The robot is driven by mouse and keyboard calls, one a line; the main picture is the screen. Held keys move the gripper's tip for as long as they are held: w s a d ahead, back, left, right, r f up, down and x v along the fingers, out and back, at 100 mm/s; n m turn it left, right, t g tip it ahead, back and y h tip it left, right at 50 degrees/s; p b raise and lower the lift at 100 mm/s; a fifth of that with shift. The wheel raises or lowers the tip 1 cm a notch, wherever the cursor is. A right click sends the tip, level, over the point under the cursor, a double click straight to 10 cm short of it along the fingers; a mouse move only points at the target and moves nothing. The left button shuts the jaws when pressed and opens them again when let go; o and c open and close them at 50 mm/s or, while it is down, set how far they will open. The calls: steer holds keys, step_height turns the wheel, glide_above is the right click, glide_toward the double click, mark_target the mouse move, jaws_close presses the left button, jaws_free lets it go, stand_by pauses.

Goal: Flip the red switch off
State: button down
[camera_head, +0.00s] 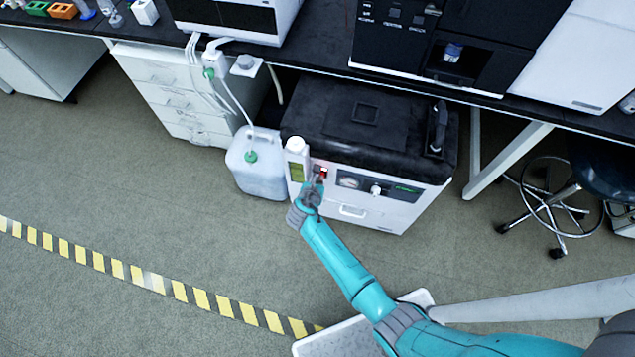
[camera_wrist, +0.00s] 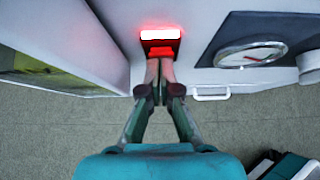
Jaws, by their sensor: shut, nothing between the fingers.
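The red switch (camera_head: 321,171) is on the front panel of a white and black machine (camera_head: 400,210) on the floor under the bench. In the wrist view the switch (camera_wrist: 160,43) glows red, with a bright white upper part and a red lower part. My gripper (camera_head: 317,183) is in front of the panel, just below the switch. In the wrist view my gripper (camera_wrist: 160,64) is shut and empty, its fingertips at the lower edge of the switch. I cannot tell whether they touch it. The fingertips hide part of the area just below the switch.
A round gauge (camera_wrist: 250,54) sits right of the switch. A white bottle (camera_head: 297,160) stands close on the left, and a white jug (camera_head: 257,165) stands further left. The bench (camera_head: 310,58) overhangs behind. The floor in front is open, with a striped line (camera_head: 150,281).

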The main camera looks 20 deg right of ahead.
steer(key=shift+w+d+r, duration=0.15)
steer(key=shift+w, duration=0.05)
steer(key=shift+r, duration=0.1)
steer(key=shift+r, duration=0.7)
stand_by(0.3)
